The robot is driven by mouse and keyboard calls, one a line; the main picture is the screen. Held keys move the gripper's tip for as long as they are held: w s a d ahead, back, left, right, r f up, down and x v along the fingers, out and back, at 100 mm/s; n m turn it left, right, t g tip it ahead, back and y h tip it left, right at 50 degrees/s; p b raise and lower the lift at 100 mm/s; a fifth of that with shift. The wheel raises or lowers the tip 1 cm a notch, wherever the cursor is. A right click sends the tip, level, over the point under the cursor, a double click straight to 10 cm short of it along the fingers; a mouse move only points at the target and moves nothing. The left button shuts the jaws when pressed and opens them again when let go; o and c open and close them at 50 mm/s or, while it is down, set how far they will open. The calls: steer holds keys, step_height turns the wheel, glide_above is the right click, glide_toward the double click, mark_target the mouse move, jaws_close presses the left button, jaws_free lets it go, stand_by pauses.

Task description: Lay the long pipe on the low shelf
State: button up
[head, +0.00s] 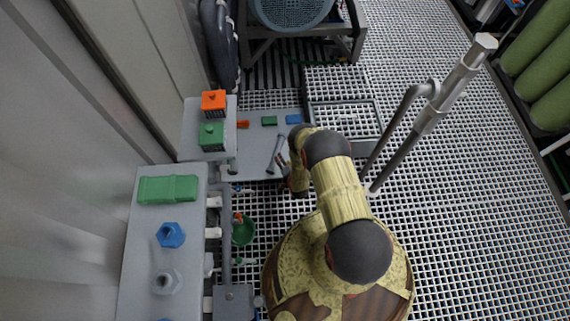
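A grey pipe-like rod (275,154) lies slanted across the right part of a low grey plate (250,165), which looks like the low shelf. I cannot tell whether the rod rests on the plate or hangs just above it. My gripper (281,160) is right beside the rod, at its right side, small and partly covered by my arm. I cannot see whether its fingers are open or shut, or whether they touch the rod.
Small red, green and blue blocks (269,121) lie along the plate's back. A higher grey shelf at left holds an orange box (214,102) and a green box (211,135). A bench (130,260) with fittings stands front left. A thick bent pipe stand (440,95) rises at right.

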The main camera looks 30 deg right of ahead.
steer(key=w+d+r+n+g, duration=0.1)
steer(key=w+r+n, duration=0.1)
steer(key=w+r, duration=0.9)
steer(key=w+r+n, duration=0.1)
steer(key=w+r, duration=0.6)
steer(key=r, duration=0.8)
steer(key=a+r+n+g, duration=0.1)
steer(key=a+r+n, duration=0.1)
steer(key=r, duration=1.2)
steer(key=a+r+n, duration=0.1)
steer(key=a+r, duration=0.1)
steer(key=r, duration=1.2)
steer(key=s+a+r+n+g+y, duration=0.1)
steer(key=s+a+r+n, duration=0.15)
steer(key=s+r, duration=0.9)
steer(key=s+a+r+n+g, duration=0.1)
steer(key=s+a+r, duration=0.2)
steer(key=s+r, duration=0.8)
steer(key=s+a+r+n+g, duration=0.1)
steer(key=s+a+r, duration=0.1)
steer(key=s, duration=1.1)
steer(key=s+a+r+n, duration=0.1)
steer(key=s+r, duration=0.3)
steer(key=s, duration=0.9)
steer(key=shift+s+a+n+g+y, duration=0.3)
steer(key=shift+a+n+g, duration=0.1)
steer(key=shift+n, duration=0.05)
